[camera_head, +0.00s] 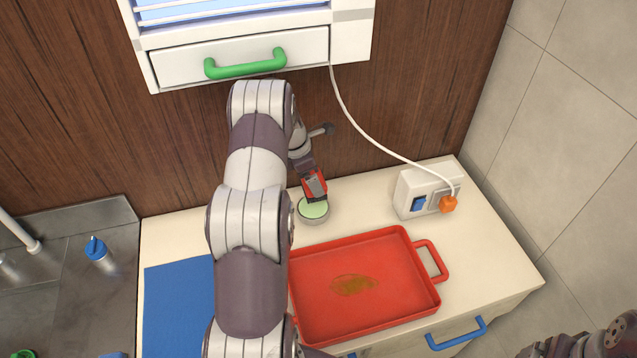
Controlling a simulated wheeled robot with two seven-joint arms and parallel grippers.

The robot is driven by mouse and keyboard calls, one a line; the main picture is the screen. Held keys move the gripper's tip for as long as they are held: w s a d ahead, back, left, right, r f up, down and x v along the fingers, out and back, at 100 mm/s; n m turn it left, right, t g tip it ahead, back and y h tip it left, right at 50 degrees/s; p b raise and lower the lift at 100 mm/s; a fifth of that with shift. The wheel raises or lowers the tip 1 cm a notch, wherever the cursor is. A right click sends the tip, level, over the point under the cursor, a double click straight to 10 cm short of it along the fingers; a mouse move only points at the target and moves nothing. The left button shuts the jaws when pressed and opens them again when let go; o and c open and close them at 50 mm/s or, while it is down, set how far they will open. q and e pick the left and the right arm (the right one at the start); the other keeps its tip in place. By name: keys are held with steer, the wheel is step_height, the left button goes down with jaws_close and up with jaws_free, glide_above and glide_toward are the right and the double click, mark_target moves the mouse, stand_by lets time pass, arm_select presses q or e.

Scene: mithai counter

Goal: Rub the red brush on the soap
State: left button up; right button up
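The green soap (313,210) sits in a small round grey dish (301,219) on the counter, just behind the red tray. My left arm reaches across the middle of the view. Its gripper (314,183) points down over the soap and is shut on the red brush (316,188). The brush's lower end is at or just above the soap's back part; I cannot tell whether they touch. The gripper hides part of the brush. Only links of my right arm show at the bottom right corner; its fingertips are not visible.
A red tray (408,241) with a brown stain (353,285) lies in front of the soap. A white socket box (408,194) with an orange plug (448,204) stands to the right. A blue mat (178,310) and a sink with a blue-capped bottle (101,254) are left.

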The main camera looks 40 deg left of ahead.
arm_select(q)
steer(key=shift+s+f+b, duration=0.1)
steer(key=shift+f+b, duration=2.7)
steer(key=shift+f, duration=0.3)
steer(key=shift+r, duration=0.1)
steer(key=shift+s, duration=0.1)
steer(key=shift+f, duration=0.5)
step_height(320, 180, up, 7)
steer(key=p, duration=0.6)
